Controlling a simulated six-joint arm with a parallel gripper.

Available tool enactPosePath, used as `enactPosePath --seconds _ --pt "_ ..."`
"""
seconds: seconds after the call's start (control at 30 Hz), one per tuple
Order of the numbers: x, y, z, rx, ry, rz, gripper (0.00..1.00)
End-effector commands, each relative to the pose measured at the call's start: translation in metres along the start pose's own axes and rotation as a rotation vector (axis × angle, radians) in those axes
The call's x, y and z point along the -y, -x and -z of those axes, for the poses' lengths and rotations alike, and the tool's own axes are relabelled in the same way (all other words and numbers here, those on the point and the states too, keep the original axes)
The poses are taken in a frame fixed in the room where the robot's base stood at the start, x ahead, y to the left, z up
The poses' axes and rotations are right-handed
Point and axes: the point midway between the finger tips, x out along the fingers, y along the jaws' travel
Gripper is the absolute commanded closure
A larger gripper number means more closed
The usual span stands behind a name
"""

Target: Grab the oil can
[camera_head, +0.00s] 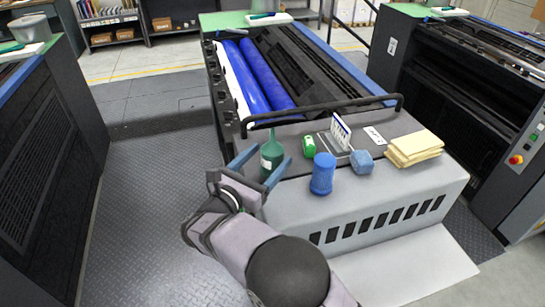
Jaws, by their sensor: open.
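The oil can (271,157) is dark green with a pale label and a thin spout pointing up. It stands upright near the left end of the grey top of the machine's front unit. My gripper (272,154) is open, with one blue finger to the left of the can and the other to its right. The can shows between the fingers, and a gap is visible on the left side. Whether the right finger touches it I cannot tell. The can's base is partly hidden by the gripper.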

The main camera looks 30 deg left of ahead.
Motion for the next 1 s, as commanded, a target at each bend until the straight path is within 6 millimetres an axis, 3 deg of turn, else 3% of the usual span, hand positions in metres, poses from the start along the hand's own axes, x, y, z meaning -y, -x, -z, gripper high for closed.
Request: enactPosePath --seconds 0.2,0.5,0.53,0.77,1.0 --pt "0.0 -0.025 -0.002 0.0 0.0 0.0 0.3" --pt "-0.001 -0.029 -0.001 0.0 -0.001 -0.002 0.3" --pt "-0.001 -0.029 -0.001 0.0 -0.001 -0.001 0.33" --pt "-0.001 -0.029 -0.001 0.0 -0.001 -0.001 0.87" --pt "-0.001 -0.029 -0.003 0.003 -0.003 -0.001 0.87"
